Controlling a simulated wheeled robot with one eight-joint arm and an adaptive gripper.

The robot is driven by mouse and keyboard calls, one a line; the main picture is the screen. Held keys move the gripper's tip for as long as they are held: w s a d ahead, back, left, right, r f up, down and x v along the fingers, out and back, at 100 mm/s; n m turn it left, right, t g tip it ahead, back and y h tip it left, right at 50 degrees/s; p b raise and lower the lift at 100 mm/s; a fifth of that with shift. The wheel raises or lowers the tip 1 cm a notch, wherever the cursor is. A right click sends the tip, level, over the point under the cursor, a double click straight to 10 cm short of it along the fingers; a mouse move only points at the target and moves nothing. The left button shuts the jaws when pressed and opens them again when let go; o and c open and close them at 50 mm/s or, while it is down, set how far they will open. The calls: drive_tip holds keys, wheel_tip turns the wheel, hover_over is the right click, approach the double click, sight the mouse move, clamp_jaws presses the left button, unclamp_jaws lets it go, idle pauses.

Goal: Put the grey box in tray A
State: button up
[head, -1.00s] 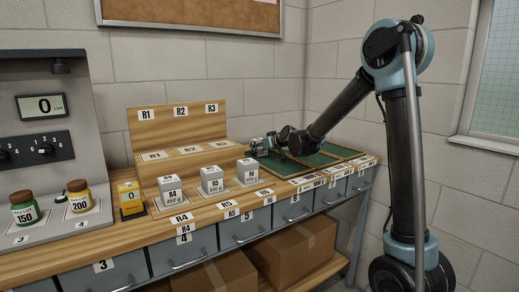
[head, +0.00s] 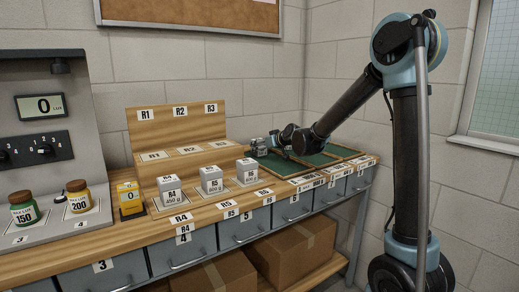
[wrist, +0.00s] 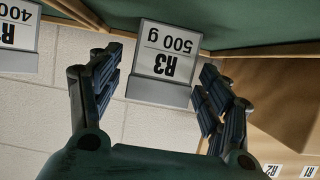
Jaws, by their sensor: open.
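In the wrist view a grey box labelled R3 500 g (wrist: 163,60) appears upside down between the fingers of my gripper (wrist: 163,100). The fingers are open, with a gap on each side of the box. A second box, reading 400 (wrist: 17,38), shows at the upper left of that view. In the head view my gripper (head: 268,145) is small, at the left end of the green-lined trays (head: 322,158). The lettering on their front labels is too small to read, so I cannot tell which is tray A.
Boxes R4 (head: 170,190), R5 (head: 211,180) and another grey box (head: 247,171) stand along the bench. Behind them is a wooden stand (head: 178,125) marked R1 to R3, with its places empty. Bottles (head: 78,196) and a yellow device (head: 129,198) are at left.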

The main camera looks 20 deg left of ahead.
drive_tip(key=v, duration=0.9)
drive_tip(key=shift+s+d, duration=0.1)
drive_tip(key=shift+d, duration=0.1)
